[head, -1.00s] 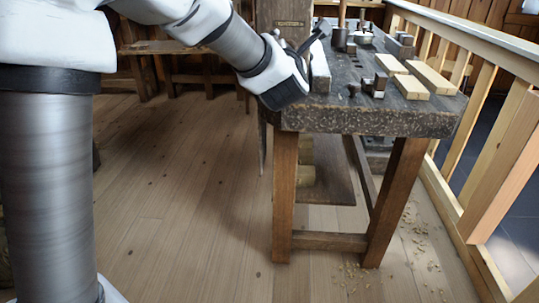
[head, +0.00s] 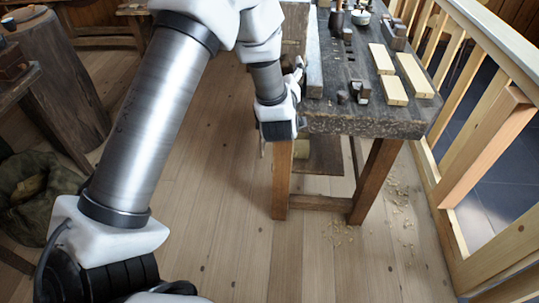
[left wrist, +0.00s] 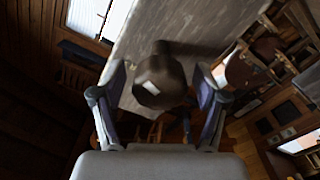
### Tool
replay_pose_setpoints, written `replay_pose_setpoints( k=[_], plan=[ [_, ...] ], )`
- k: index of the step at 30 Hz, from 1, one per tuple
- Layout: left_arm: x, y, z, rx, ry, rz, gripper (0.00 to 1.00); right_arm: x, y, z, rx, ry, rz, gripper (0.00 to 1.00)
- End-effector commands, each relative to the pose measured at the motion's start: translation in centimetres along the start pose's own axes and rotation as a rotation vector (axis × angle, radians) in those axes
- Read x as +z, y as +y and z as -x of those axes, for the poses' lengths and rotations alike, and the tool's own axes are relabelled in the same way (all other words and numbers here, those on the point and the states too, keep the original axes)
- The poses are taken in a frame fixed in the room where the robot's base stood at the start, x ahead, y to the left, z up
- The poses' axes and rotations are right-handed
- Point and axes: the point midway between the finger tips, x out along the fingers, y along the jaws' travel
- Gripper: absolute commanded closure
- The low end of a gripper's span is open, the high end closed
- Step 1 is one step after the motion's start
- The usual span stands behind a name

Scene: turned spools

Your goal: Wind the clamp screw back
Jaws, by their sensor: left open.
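In the left wrist view, a dark brown rounded knob (left wrist: 160,82) with a small pale patch sits in front of a long grey plank; I take it for the end of the clamp screw. My left gripper (left wrist: 158,72) is open, one finger to each side of the knob, with gaps visible on both sides. In the head view my left gripper (head: 298,76) is at the left edge of the workbench (head: 350,123). The screw cannot be made out there. My right gripper is not in view.
Pale wooden strips (head: 415,75) and a small metal-and-wood tool (head: 362,91) lie on the bench. A wooden railing (head: 485,150) runs along the right. A tree stump (head: 62,75) and a dark sack (head: 35,195) stand at left.

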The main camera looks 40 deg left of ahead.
Motion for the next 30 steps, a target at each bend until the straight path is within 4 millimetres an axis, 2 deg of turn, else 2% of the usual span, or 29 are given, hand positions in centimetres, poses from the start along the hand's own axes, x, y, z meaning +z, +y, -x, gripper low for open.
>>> replay_pose_setpoints(
  k=[1, 10, 11, 12, 19, 20, 30],
  plan=[
    [-0.9, 0.5, 0.0, -0.001, -0.003, -0.094, 0.27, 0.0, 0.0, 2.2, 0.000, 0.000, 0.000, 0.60],
    [-0.6, 0.5, 0.0, 0.000, -0.002, -0.720, 0.27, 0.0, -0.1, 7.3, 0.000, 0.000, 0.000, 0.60],
    [0.3, 0.1, 1.0, 0.003, -0.003, -0.712, 0.27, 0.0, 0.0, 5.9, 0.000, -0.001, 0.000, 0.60],
    [0.4, 0.1, 2.0, 0.003, -0.002, -0.708, 0.27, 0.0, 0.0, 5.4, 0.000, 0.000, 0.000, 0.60],
    [0.4, 0.1, 7.6, 0.005, -0.001, -0.707, 0.27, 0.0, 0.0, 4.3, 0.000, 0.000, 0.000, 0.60],
    [0.5, -0.1, 8.1, 0.003, -0.011, -0.706, 0.27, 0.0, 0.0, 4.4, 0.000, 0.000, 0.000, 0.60],
    [7.2, -3.9, 10.4, 0.027, -0.317, -0.725, 0.27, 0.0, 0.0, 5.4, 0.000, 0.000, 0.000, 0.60]
  ],
)
